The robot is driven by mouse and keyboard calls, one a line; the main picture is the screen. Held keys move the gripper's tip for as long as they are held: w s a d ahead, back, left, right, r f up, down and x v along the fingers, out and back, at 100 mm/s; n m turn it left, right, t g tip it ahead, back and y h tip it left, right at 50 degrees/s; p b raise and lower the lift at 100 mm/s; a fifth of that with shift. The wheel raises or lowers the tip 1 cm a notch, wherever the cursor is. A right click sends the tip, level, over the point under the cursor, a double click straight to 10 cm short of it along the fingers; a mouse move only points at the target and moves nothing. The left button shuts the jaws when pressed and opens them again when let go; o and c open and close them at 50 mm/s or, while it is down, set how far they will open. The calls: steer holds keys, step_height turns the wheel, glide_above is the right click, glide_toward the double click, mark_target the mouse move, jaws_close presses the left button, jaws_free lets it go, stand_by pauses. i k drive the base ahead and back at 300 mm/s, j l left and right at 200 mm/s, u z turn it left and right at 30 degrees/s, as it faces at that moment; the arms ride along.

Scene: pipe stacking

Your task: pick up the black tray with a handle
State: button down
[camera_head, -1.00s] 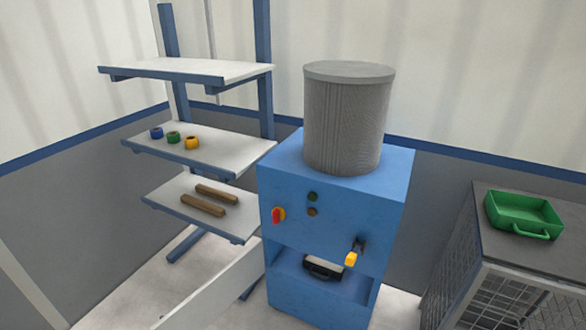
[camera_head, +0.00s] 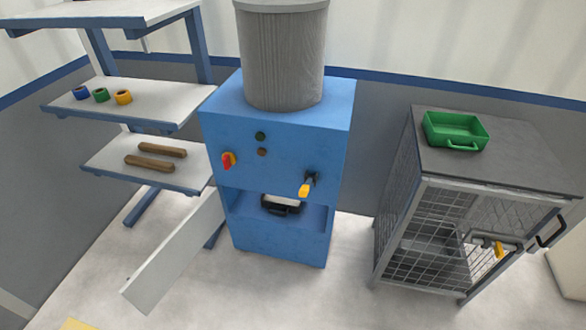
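A black tray with a handle (camera_head: 281,207) sits inside the open recess low in the front of the blue machine (camera_head: 275,145). Its dark handle faces out, and something pale shows inside it. The recess walls hide the rest of the tray. My gripper is not in view.
A yellow-handled lever (camera_head: 306,187) sticks out above the recess, and a red-yellow knob (camera_head: 228,160) is at its left. A white panel (camera_head: 175,255) stands at the machine's left front. A shelf rack (camera_head: 130,110) is at left. A wire cage (camera_head: 430,250) bearing a green tray (camera_head: 455,130) is at right.

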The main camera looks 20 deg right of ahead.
mark_target(282, 199)
steer(key=i+j, duration=0.3)
steer(key=i, duration=0.25)
steer(key=i+j+z, duration=0.1)
steer(key=i+j, duration=0.2)
steer(key=i, duration=0.25)
steer(key=i+j, duration=0.35)
steer(key=i, duration=0.2)
